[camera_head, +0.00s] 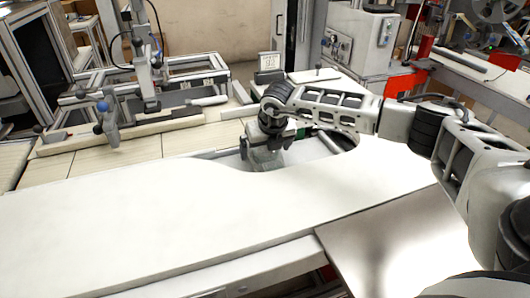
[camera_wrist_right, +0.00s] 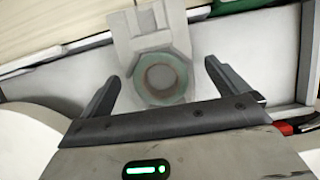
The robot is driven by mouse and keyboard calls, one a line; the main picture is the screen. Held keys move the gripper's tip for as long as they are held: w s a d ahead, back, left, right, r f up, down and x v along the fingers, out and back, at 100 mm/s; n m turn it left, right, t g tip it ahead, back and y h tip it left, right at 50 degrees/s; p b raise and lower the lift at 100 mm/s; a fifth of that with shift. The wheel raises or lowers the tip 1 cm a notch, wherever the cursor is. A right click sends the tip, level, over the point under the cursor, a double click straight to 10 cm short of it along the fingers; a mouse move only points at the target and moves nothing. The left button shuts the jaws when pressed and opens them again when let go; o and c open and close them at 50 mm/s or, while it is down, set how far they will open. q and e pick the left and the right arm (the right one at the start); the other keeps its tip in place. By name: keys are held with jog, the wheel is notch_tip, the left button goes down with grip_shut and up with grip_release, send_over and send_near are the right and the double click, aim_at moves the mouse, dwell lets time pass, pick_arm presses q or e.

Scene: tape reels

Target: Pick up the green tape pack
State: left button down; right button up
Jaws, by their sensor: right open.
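The green tape pack (camera_wrist_right: 181,77) shows in the right wrist view as a pale green ring with a brownish inner rim. It lies against a light grey holder (camera_wrist_right: 150,22). My right gripper (camera_wrist_right: 160,84) is open, with one finger on each side of the ring and a gap to each. In the head view my right gripper (camera_head: 265,154) points down into the recess behind the white worktop, and the pack is hard to make out there. My left gripper is not in view.
The white worktop (camera_head: 150,220) is broad and clear in front, with a curved cutout around the recess. A metal frame fixture (camera_head: 150,85) stands at the back left. A grey machine (camera_head: 355,40) stands behind my right arm. Another green object (camera_wrist_right: 235,5) shows at the top of the wrist view.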

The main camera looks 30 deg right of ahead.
jog(key=c, duration=1.2)
jog(key=shift+o, duration=0.2)
jog(key=shift+r, duration=0.15)
